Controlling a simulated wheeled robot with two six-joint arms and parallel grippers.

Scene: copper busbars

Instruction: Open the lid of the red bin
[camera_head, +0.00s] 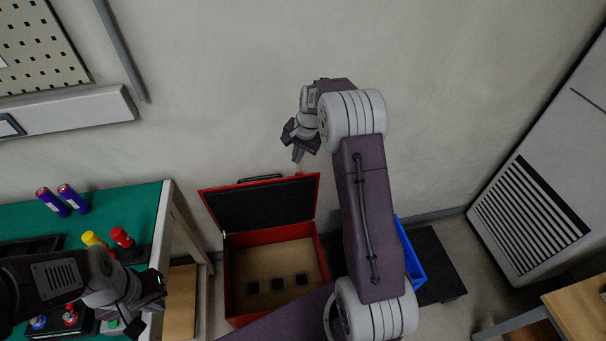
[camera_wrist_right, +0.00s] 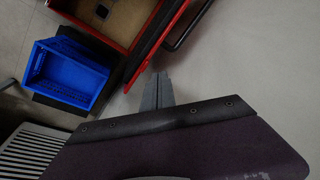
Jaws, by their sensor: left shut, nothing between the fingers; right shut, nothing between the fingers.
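The red bin (camera_head: 229,277) stands on the floor in the middle of the head view, and its lid (camera_head: 262,207) is swung up and leans back toward the wall. A black handle (camera_head: 259,178) sits on the lid's upper edge. Inside are several small dark square pieces on a tan bottom. My right gripper (camera_head: 297,152) is shut and empty, above and to the right of the lid. In the right wrist view the right gripper (camera_wrist_right: 157,90) is near the lid (camera_wrist_right: 152,48), with no clear contact. My left gripper (camera_head: 157,293) is shut and empty at the green table's right edge.
A blue crate (camera_wrist_right: 67,78) stands right of the bin, partly behind my right arm in the head view. The green table (camera_head: 140,205) holds batteries and red and yellow knobs. A grey vented cabinet (camera_head: 545,190) stands at the right.

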